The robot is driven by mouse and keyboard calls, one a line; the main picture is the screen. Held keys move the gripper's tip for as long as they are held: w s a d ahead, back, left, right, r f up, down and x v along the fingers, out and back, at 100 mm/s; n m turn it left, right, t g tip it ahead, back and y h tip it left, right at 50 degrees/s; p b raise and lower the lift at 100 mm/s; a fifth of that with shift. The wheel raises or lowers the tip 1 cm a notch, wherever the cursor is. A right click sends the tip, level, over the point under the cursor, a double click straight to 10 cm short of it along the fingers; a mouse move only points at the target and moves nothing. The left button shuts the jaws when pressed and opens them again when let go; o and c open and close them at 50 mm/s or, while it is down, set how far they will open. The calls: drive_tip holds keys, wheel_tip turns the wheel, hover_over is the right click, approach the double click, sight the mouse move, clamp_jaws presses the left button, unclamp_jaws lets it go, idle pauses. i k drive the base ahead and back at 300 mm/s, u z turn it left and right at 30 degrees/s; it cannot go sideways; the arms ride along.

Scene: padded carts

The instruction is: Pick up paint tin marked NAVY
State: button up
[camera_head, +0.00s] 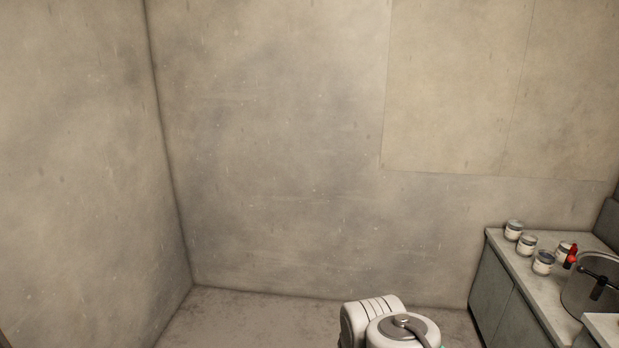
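Several small pale tins with grey lids stand upright on a counter at the right of the head view. One tin (514,230) is at the back left corner, a second tin (527,245) is just in front of it, and a third tin (543,262) is nearer still. Another tin (563,252) is partly hidden behind a red object. The labels are too small to read, so I cannot tell which is marked NAVY. Part of my white arm shows at the bottom, left of the counter. My gripper is not in view.
The counter (525,284) has grey cabinet doors below it. A red object (571,257) stands beside the tins, and a large metal pot (585,292) with a dark handle is nearer. Walls close off the left and back. The floor (250,320) left of my arm is clear.

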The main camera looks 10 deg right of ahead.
sight(544, 260)
drive_tip(key=z, duration=0.2)
drive_tip(key=i, duration=2.25)
drive_tip(key=z, duration=1.4)
drive_tip(key=i, duration=1.35)
drive_tip(key=z, duration=1.3)
drive_tip(key=i, duration=0.6)
drive_tip(key=z, duration=0.25)
